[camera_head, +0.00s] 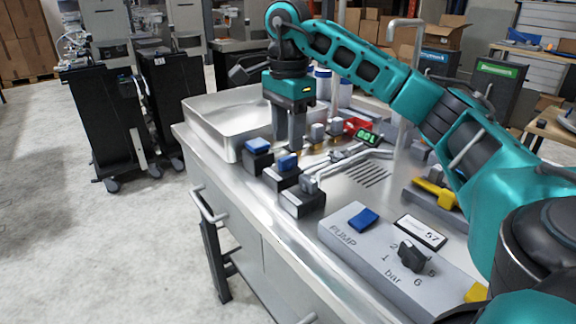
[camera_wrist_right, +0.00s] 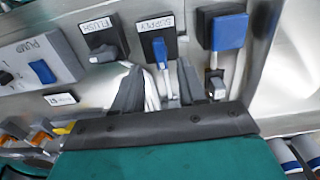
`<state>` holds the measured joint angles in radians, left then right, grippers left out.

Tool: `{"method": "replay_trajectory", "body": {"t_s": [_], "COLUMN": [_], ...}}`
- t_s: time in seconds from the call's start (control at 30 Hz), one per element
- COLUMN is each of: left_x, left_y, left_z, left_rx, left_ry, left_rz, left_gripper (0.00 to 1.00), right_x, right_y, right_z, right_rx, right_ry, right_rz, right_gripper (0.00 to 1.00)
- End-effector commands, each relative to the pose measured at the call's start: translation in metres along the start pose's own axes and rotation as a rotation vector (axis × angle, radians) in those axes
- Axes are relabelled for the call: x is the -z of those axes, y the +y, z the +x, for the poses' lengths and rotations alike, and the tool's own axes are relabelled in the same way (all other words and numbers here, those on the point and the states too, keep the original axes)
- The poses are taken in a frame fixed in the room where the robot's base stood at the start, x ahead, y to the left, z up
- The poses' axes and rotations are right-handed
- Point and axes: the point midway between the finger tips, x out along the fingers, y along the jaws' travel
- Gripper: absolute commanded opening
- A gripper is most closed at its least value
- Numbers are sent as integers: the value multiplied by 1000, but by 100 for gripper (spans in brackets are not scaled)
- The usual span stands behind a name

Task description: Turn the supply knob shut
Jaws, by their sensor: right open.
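The supply knob is the blue lever on the middle dark block (camera_head: 281,181) of the row in the head view. In the right wrist view the block is labelled SUPPLY, and its blue knob (camera_wrist_right: 159,50) points toward my fingers. My right gripper (camera_head: 290,143) points down just behind the row, close to the supply block. In the wrist view my right gripper (camera_wrist_right: 159,68) is open, with one finger on each side of the knob's line. I cannot tell whether a finger touches it. My left gripper is out of view.
The FLUSH block (camera_wrist_right: 102,42) with a grey knob and a block with a blue top (camera_wrist_right: 229,32) flank the supply block. A PUMP box (camera_head: 345,240) with a blue switch and dial stands in front. A steel basin (camera_head: 222,140) lies behind. A green display (camera_head: 366,136) shows beyond.

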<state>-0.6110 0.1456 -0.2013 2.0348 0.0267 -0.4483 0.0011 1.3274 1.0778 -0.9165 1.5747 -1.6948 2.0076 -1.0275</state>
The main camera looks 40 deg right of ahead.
Motion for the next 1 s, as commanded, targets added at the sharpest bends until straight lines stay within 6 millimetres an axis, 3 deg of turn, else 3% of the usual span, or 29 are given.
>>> {"method": "replay_trajectory", "body": {"t_s": [0.1, 0.3, 0.67, 1.0], "left_x": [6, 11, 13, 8], "left_y": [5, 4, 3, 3], "left_z": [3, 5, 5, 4], "left_rx": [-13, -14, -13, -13], "left_ry": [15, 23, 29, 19], "left_rz": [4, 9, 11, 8], "left_gripper": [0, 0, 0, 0], "right_x": [0, 0, 0, 0], "right_y": [1, 0, 0, 0], "right_z": [24, 43, 48, 47], "right_rx": [-2, 0, 1, 1], "right_ry": [2, 1, 0, 0], "right_rz": [0, 0, -1, -1], "right_gripper": [42, 42, 42, 10]}}
